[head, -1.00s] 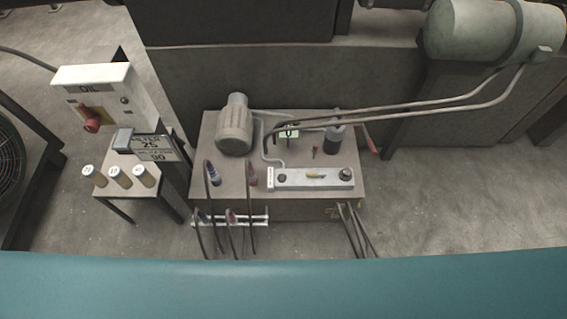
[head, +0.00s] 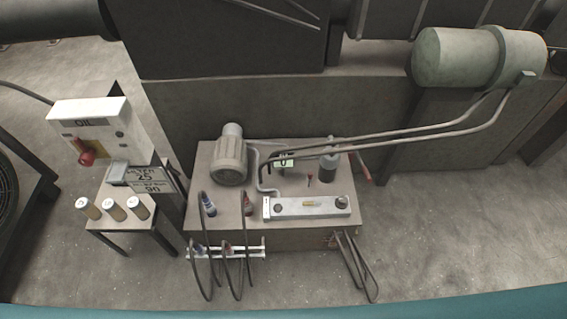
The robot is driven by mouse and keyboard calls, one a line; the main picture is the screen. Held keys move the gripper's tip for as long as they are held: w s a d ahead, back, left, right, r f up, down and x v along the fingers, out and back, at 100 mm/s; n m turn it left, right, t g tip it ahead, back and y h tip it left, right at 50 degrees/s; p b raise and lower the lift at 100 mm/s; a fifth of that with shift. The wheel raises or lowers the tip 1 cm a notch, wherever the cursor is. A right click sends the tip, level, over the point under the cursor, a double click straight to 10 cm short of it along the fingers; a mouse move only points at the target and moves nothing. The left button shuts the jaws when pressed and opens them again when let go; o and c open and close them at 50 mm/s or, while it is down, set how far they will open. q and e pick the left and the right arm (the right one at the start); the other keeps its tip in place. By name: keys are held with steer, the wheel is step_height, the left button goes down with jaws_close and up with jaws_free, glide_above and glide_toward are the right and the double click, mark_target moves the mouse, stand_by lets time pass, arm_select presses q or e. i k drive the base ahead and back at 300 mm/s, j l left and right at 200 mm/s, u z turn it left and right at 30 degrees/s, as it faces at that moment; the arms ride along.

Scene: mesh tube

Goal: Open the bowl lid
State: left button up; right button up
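Neither of my grippers is in view. I cannot make out a part that is plainly the bowl or its lid. A grey tank unit (head: 215,209) stands on the floor in the middle. On its top, a small dark upright cylinder with a paler cap (head: 329,166) stands at the back right; it may be the bowl, but I cannot tell. A thin red lever (head: 362,169) shows beside it. A pale rectangular block (head: 320,206) with round knobs lies at the front of the top.
A motor (head: 229,158) stands at the unit's back left. Pipes (head: 400,141) run from it to a large horizontal tank (head: 460,58). Hoses (head: 204,272) hang in front. Left are a white oil box (head: 115,125) and small table (head: 135,222) with three canisters. Floor at right is clear.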

mark_target(331, 162)
steer(key=i+l+u, duration=0.1)
steer(key=l, duration=0.25)
steer(key=i+l+u, duration=0.25)
steer(key=l, duration=0.5)
steer(key=i+l+u, duration=0.15)
steer(key=l, duration=0.25)
steer(key=i+l+u, duration=0.1)
steer(key=l, duration=0.3)
steer(key=i+l+u, duration=0.15)
steer(key=l, duration=0.25)
